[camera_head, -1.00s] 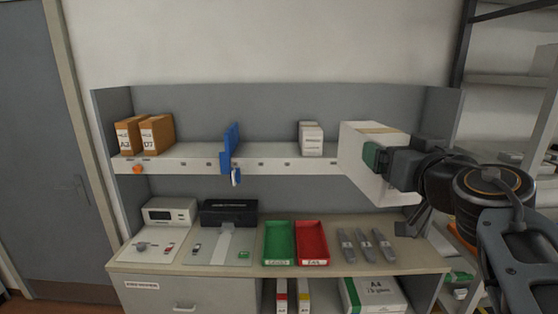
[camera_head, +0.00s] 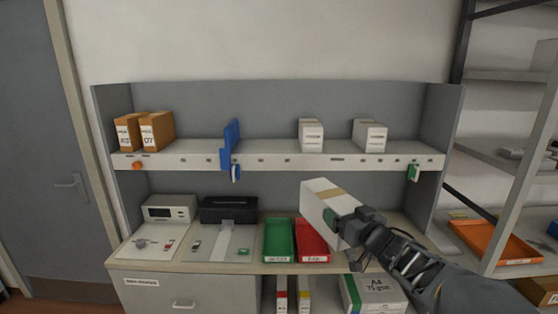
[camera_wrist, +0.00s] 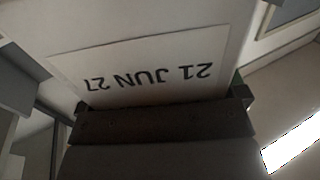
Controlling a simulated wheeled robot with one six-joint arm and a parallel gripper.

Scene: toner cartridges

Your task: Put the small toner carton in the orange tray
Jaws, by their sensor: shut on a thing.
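My gripper (camera_head: 348,226) is shut on a white carton (camera_head: 322,200) with a tan tape strip and holds it in the air in front of the bench. In the wrist view the held carton (camera_wrist: 150,30) fills the top and its label reads "21 JUN 27", upside down. Whether it is the small one cannot be told for sure. Two other white cartons, one (camera_head: 311,136) mid-shelf and one (camera_head: 369,137) further right, stand on the upper shelf. The orange tray (camera_head: 497,243) lies on the rack at the far right, empty as far as visible.
A green tray (camera_head: 279,240) and a red tray (camera_head: 312,246) sit on the bench, the red one partly behind the held carton. A blue divider (camera_head: 230,145) and orange-brown boxes (camera_head: 156,131) stand on the shelf. The rack upright (camera_head: 518,180) stands beside the orange tray.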

